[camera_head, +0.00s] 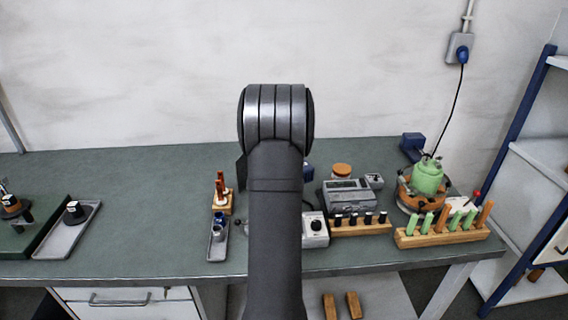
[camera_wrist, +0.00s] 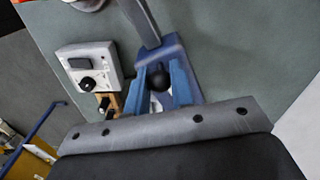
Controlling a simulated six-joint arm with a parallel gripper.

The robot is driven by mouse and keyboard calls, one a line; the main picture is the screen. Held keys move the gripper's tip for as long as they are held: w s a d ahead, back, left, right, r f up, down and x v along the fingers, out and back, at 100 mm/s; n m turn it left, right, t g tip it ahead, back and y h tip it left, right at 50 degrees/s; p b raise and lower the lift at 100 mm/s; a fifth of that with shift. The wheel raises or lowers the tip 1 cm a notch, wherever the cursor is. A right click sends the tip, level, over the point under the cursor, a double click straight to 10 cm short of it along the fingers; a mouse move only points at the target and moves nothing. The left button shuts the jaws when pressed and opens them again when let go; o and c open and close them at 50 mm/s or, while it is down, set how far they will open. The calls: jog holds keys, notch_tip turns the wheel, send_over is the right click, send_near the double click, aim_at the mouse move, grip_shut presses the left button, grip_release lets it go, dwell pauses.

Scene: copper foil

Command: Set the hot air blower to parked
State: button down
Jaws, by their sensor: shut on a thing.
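In the wrist view, my gripper (camera_wrist: 160,82) is shut on a round black knob (camera_wrist: 158,76), with one blue finger on each side of it. The knob sits at a blue body (camera_wrist: 172,54) with a long grey bar (camera_wrist: 141,22) reaching away from it. This appears to be the hot air blower, but its full shape and setting cannot be made out. In the head view, my arm hides the gripper and the knob. A small blue part (camera_head: 308,173) shows just right of my arm.
A white control box (camera_wrist: 88,66) with a black dial stands left of the knob; it also shows in the head view (camera_head: 315,230). Wooden racks (camera_head: 440,235), a green pot (camera_head: 427,177) and a grey device (camera_head: 346,197) crowd the right. A grey tray (camera_head: 218,246) lies left. The bench between the left trays is clear.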

jog(key=m, duration=0.1)
jog(key=w+m, duration=0.1)
jog(key=m, duration=0.1)
jog(key=w+m, duration=0.1)
jog(key=shift+a+m, duration=0.2)
jog(key=shift+m, duration=0.1)
jog(key=shift+w+d+m, duration=0.15)
jog(key=shift+w+m, duration=0.25)
jog(key=shift+m, duration=0.75)
jog(key=shift+w+d+m, duration=0.1)
jog(key=shift+w+m, duration=0.3)
jog(key=shift+m, duration=0.75)
jog(key=c, duration=1.3)
grip_release()
notch_tip(320, 180, up, 18)
jog(key=shift+f, duration=0.25)
